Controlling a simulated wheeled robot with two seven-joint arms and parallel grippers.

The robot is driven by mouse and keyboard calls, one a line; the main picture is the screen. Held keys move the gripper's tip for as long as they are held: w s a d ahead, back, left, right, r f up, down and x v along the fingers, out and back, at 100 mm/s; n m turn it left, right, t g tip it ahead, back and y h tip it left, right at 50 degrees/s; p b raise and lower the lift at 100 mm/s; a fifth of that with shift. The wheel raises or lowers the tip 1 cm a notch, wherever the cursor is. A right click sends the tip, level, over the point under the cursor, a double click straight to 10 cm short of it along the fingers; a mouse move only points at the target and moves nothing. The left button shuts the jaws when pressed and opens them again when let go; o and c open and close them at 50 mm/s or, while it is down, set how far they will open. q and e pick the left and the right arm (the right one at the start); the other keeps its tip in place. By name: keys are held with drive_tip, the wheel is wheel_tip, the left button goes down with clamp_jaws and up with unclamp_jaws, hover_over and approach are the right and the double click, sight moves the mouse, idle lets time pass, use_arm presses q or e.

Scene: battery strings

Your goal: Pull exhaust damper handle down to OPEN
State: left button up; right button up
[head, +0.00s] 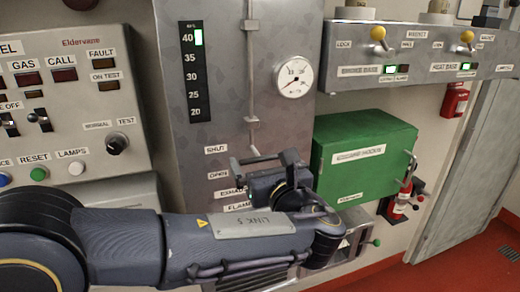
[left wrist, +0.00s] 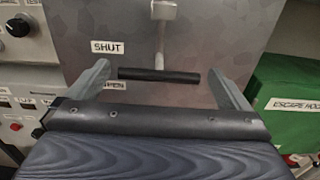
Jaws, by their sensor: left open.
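The exhaust damper handle is a black crossbar (left wrist: 158,76) on a grey stem, in front of the metal panel in the left wrist view. In the head view its thin bar (head: 258,158) shows just beyond my left gripper (head: 262,163). My left gripper (left wrist: 158,80) is open, one finger off each end of the bar, with visible gaps. The SHUT label (left wrist: 107,47) is left of the stem. The OPEN label (left wrist: 113,86) is lower and partly hidden by my gripper. Both labels also show in the head view. My right gripper is not in view.
A green escape hood box (head: 362,155) stands close right of my left gripper. A control panel (head: 70,100) with switches is at the left. A gauge (head: 295,76) and a vertical rod (head: 252,80) are above. A red extinguisher (head: 402,200) hangs at the right.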

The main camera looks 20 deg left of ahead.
sight(261, 159)
use_arm(q)
drive_tip(key=shift+x, duration=2.1)
drive_tip(key=c, duration=1.3)
wheel_tip(261, 159, down, 8)
drive_tip(key=b, duration=0.4)
drive_tip(key=shift+b, duration=0.3)
drive_tip(key=shift+r, duration=0.1)
drive_tip(key=o, duration=1.3)
drive_tip(key=shift+r, duration=0.1)
